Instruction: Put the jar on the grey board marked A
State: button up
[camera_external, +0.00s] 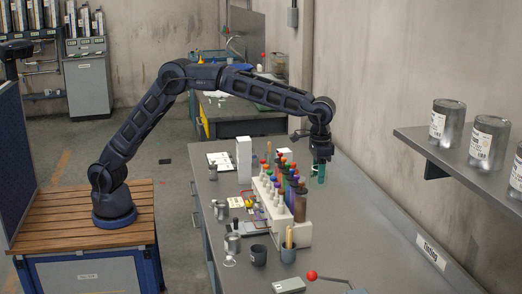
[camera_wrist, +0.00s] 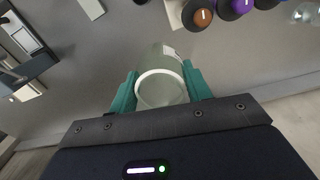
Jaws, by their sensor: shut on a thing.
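My gripper (camera_wrist: 162,92) has teal fingers and is shut on a clear glass jar (camera_wrist: 160,70) with a pale rim, one finger on each side of it. In the external view my gripper (camera_external: 318,172) is over the far right side of the grey bench, just beyond the bottle rack. The jar is hardly to be made out there. I cannot tell whether the jar touches the bench. I cannot make out a letter A on any board; some grey and white flat pieces (camera_wrist: 22,45) show at the left of the wrist view.
A white rack (camera_external: 262,195) with several coloured-cap bottles stands close to my gripper. A white box (camera_external: 244,160), cups (camera_external: 258,254) and a lever with a red ball (camera_external: 311,275) are also on the bench. A wall shelf (camera_external: 440,160) holds several cans. The bench's right strip (camera_external: 365,215) is clear.

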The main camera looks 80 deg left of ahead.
jog(key=s+d+m, duration=0.3)
jog(key=s+d, duration=1.1)
jog(key=d, duration=0.3)
send_over(289, 284)
notch_tip(289, 284, down, 4)
jog(key=f, duration=0.1)
notch_tip(289, 284, down, 20)
jog(key=shift+r, duration=0.1)
jog(key=o, duration=0.9)
jog(key=shift+f, duration=0.2)
jog(key=shift+o, duration=0.2)
jog(key=shift+r, duration=0.1)
